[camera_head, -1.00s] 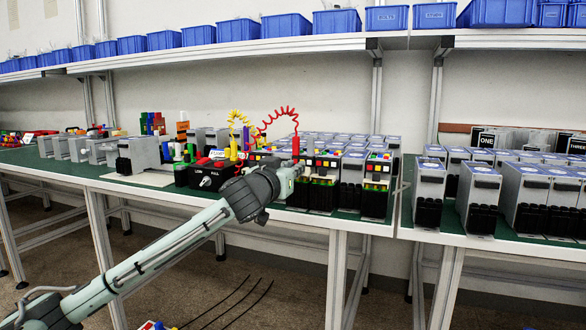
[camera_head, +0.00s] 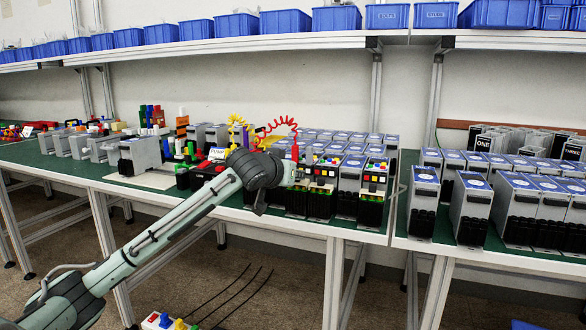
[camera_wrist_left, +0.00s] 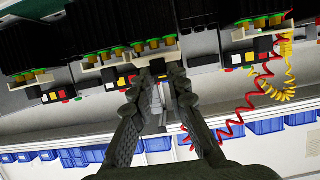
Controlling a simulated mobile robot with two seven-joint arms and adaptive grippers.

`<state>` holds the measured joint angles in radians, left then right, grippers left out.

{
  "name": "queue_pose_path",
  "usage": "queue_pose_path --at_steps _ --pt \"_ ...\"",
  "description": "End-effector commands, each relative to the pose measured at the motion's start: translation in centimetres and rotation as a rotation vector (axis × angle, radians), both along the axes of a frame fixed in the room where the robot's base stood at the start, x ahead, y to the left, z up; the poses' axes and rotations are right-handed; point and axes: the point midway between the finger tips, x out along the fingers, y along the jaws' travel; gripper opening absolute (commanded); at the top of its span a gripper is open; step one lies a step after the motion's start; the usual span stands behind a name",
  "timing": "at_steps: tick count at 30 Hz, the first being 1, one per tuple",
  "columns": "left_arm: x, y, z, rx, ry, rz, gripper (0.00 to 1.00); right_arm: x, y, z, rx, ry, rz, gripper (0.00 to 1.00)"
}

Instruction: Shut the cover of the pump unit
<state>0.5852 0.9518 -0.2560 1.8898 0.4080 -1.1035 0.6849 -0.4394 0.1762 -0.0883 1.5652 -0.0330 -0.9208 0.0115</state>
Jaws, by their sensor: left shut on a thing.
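Several grey units with black lower fronts and coloured buttons stand in a row on the green-topped table, among them one unit (camera_head: 324,178) and another at its right end (camera_head: 373,180). No label shows which is the pump unit, and I cannot make out its cover. My left gripper (camera_head: 302,170) is at the front of this row, left of those units. In the left wrist view, the left gripper (camera_wrist_left: 163,78) has its fingers closed around a small part at a unit's front, by a black block (camera_wrist_left: 157,69). The fingers hide most of this part. My right gripper is not in view.
More grey units (camera_head: 470,207) stand on the right table. Blue bins (camera_head: 286,23) line the shelf above. The floor in front is mostly clear.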

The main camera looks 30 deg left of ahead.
Motion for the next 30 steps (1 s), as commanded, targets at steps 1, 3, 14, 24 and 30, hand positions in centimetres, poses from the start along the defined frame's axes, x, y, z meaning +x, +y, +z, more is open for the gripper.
queue_pose_path --at_steps 1,3,14,24,30 --pt "0.16 -0.02 0.31 -0.009 0.026 0.0 0.0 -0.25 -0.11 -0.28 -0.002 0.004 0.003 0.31" --pt "0.34 0.0 0.34 -0.022 0.072 0.0 0.0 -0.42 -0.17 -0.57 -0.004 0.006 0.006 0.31" --pt "1.01 0.1 0.28 -0.072 0.289 -0.003 0.0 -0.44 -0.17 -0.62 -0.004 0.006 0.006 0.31" --pt "1.11 0.19 0.13 -0.081 0.344 -0.002 0.0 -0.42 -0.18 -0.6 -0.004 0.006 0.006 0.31" --pt "1.12 0.22 0.17 -0.081 0.342 0.0 0.36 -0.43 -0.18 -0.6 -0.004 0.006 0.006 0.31"
